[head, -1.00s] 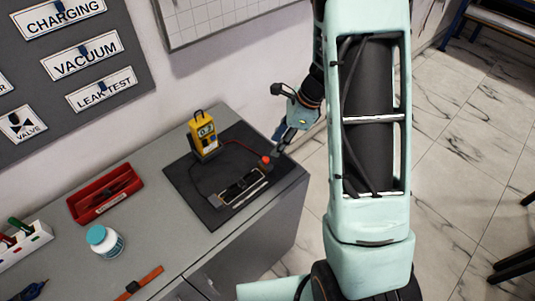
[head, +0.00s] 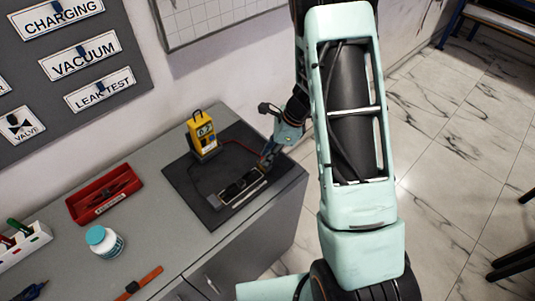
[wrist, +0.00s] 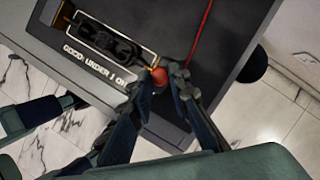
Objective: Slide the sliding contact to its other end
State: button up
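The sliding contact's red knob (wrist: 159,77) shows in the wrist view at the right end of the dark resistor-like unit (wrist: 105,38) with its white-edged plate. My gripper (wrist: 161,82) has one finger on each side of the knob. The left finger is very close to it, and a narrow gap seems to show on the right; contact is unclear. In the head view my gripper (head: 267,158) is at the right end of the unit (head: 240,187), and hides the knob there.
A yellow meter (head: 203,134) stands behind the unit on the black mat (head: 203,209), with a red lead running toward the knob. A red tray (head: 104,193), a white jar (head: 104,242) and an orange-handled tool (head: 140,283) are on the grey bench to the left.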

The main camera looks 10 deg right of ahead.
aim_at(277, 160)
grip_shut()
jog(key=w+d, duration=0.2)
jog(key=d, duration=0.1)
jog(key=shift+w+d+r, duration=0.1)
jog(key=shift+w+d, duration=0.15)
jog(key=shift+d, duration=0.1)
jog(key=o, duration=0.7)
grip_release()
jog(key=shift+d, duration=0.15)
jog(key=shift+c, duration=0.2)
